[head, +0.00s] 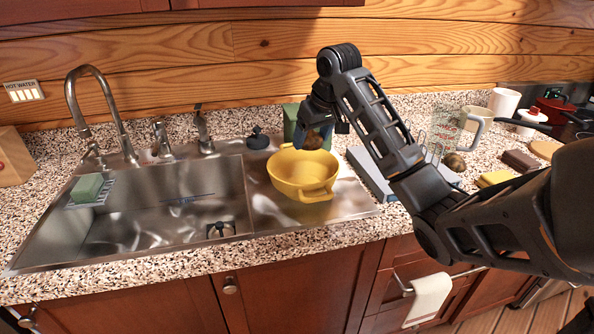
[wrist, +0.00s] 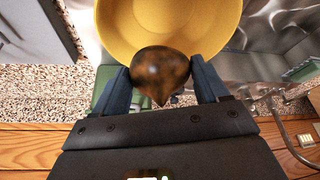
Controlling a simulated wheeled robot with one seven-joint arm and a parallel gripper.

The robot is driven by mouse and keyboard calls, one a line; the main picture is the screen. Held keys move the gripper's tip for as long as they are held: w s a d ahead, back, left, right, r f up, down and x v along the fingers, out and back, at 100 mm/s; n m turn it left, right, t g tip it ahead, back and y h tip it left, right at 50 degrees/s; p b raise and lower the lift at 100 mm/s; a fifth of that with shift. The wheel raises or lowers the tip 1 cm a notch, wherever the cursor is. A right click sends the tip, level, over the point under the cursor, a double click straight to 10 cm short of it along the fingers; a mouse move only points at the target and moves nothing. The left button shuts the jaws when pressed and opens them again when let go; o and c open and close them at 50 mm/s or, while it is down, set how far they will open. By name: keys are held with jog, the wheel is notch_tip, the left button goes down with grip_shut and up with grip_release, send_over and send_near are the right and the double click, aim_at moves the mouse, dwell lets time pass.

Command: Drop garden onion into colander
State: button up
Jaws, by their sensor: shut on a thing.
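The garden onion (wrist: 160,73) is brown and round with a pointed end. My gripper (wrist: 160,82) is shut on it, with one blue finger on each side. In the head view the onion (head: 313,141) shows partly, at the end of my gripper (head: 316,134). The colander (head: 297,180) is a yellow bowl with handles, standing on the steel drainboard right of the sink basin. The onion is above the colander's back right rim in the head view. In the wrist view it overlaps the near rim of the colander (wrist: 205,22). The colander's inside looks empty where visible.
The sink basin (head: 165,205) lies left of the colander, with a tall faucet (head: 105,105) behind it. A green box (head: 291,121) stands behind the colander. Right of it are a grey board (head: 372,175), a glass measuring jug (head: 444,130) and a brown round item (head: 455,162).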

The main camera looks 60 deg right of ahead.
jog(key=shift+f+b, duration=2.85)
jog(key=shift+f, duration=0.15)
jog(key=o, duration=1.1)
jog(key=shift+o, duration=0.2)
jog(key=shift+r, duration=0.1)
jog(key=p+v, duration=0.1)
jog(key=v, duration=0.6)
jog(key=shift+w, duration=0.1)
jog(key=shift+s+a+r, duration=0.1)
jog(key=shift+s+r, duration=0.1)
jog(key=shift+r, duration=0.15)
